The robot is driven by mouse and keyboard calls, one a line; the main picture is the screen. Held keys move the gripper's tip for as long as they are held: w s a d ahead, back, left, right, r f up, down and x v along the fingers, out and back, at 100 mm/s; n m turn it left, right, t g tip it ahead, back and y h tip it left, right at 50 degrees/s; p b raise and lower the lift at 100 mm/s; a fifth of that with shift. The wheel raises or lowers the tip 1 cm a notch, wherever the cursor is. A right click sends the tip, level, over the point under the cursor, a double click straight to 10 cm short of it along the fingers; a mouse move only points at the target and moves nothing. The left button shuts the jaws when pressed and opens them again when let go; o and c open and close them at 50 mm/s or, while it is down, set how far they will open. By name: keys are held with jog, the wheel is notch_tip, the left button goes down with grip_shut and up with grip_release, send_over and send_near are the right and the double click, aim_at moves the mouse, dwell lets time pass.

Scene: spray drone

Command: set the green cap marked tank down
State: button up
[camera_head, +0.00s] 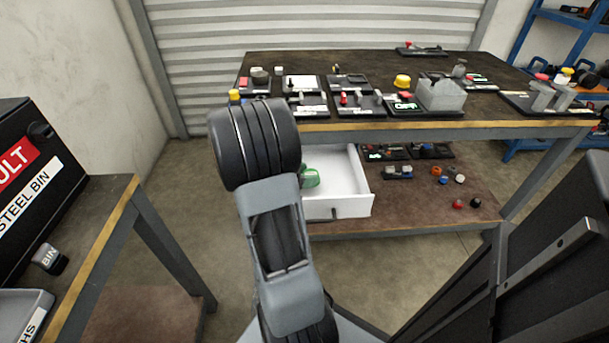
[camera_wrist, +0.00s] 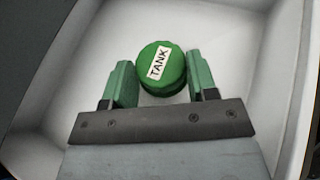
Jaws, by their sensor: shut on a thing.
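The green cap (camera_wrist: 162,66) has a white label reading TANK, facing the wrist camera. My gripper (camera_wrist: 159,60) is shut on it, with one green-padded finger at each side. Behind the cap is the white inside of an open drawer (camera_head: 345,207), whose walls (camera_wrist: 287,75) surround the view. In the head view a green part shows at the left of the drawer, beside my arm. I cannot tell there whether it is cap or finger. My arm hides the drawer's left part. Whether the cap touches the drawer floor is unclear.
The drawer is under a workbench (camera_head: 300,127) crowded with labelled trays and coloured parts. A lower shelf (camera_head: 420,215) holds several loose caps at the right. A side table (camera_head: 105,240) with a black STEEL BIN box (camera_head: 50,165) stands at the left. The visible drawer floor is bare.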

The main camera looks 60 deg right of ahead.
jog(key=shift+f+b, duration=0.3)
jog(key=shift+f, duration=0.3)
jog(key=o, duration=0.9)
jog(key=shift+o, duration=0.2)
jog(key=shift+r, duration=0.25)
jog(key=p+v, duration=0.4)
jog(key=v, duration=0.8)
jog(key=shift+r+p, duration=0.3)
jog(key=shift+r, duration=0.1)
jog(key=shift+r, duration=0.1)
